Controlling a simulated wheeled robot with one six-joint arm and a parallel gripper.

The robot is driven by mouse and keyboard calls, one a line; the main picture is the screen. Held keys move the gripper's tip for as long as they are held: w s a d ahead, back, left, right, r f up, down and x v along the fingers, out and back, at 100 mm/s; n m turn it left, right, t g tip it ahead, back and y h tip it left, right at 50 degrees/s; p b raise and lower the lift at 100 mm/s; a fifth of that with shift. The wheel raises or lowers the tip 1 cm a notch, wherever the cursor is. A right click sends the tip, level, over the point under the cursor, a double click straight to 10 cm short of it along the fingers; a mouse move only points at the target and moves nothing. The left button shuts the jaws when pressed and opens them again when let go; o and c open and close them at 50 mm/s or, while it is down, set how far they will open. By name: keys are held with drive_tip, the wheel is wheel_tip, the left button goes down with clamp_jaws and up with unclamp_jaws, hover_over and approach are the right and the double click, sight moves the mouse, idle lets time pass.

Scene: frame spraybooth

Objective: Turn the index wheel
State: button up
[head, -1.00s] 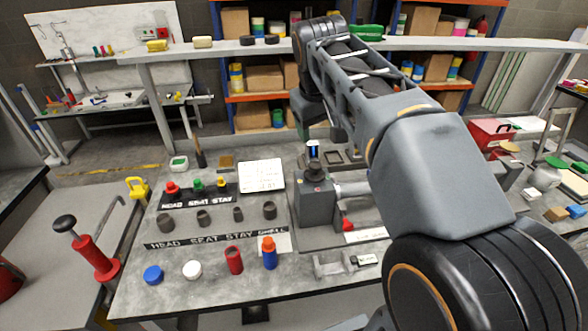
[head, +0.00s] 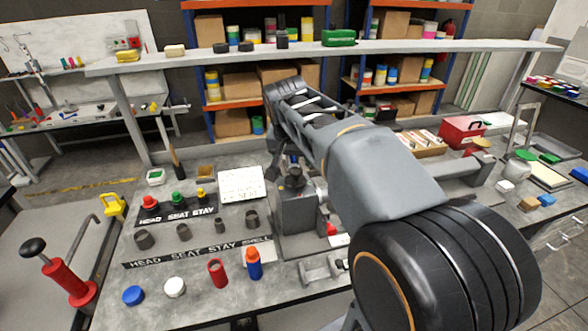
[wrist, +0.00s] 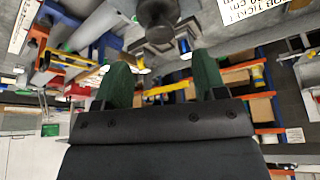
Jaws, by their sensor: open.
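A grey block-shaped fixture (head: 296,210) stands on the bench in the head view, with a dark round knob (head: 293,182) on top and a shaft to its right. I cannot tell for sure whether this knob is the index wheel. In the wrist view a dark round part (wrist: 158,14), probably the same knob, shows at the top edge, beyond the fingertips. My gripper (wrist: 163,72) has two green fingers, set wide apart with nothing between them. It appears apart from the dark part.
Red, green and yellow knobs (head: 177,199) stand on a labelled strip left of the fixture. Several grey sockets and coloured cylinders, including a red one (head: 217,273), stand in front. A white printed card (head: 241,183) lies behind. A raised shelf (head: 330,53) crosses the back.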

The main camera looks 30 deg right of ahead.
sight(296, 170)
drive_tip(key=shift+x, duration=3.1)
drive_tip(key=c, duration=0.9)
drive_tip(key=n+y, duration=0.1)
drive_tip(key=n, duration=0.1)
drive_tip(key=n+t, duration=0.1)
drive_tip(key=n, duration=0.2)
drive_tip(key=shift+d+y, duration=0.2)
drive_tip(key=shift+y, duration=0.2)
drive_tip(key=n+y, duration=0.1)
drive_tip(key=n, duration=0.1)
drive_tip(key=n+b, duration=0.1)
drive_tip(key=n, duration=0.1)
drive_tip(key=shift+d+n+y, duration=0.1)
drive_tip(key=shift+n+y, duration=0.3)
drive_tip(key=n+y, duration=0.1)
drive_tip(key=n, duration=0.1)
drive_tip(key=n+g+y+b, duration=0.1)
drive_tip(key=n, duration=0.2)
drive_tip(key=shift+d, duration=0.1)
drive_tip(key=shift+w+d+n+g+y, duration=0.1)
drive_tip(key=shift+n+g+y, duration=0.2)
drive_tip(key=shift+n, duration=0.9)
drive_tip(key=shift+w+n+g+y, duration=0.1)
drive_tip(key=shift+n+g, duration=0.3)
drive_tip(key=shift+n, duration=0.8)
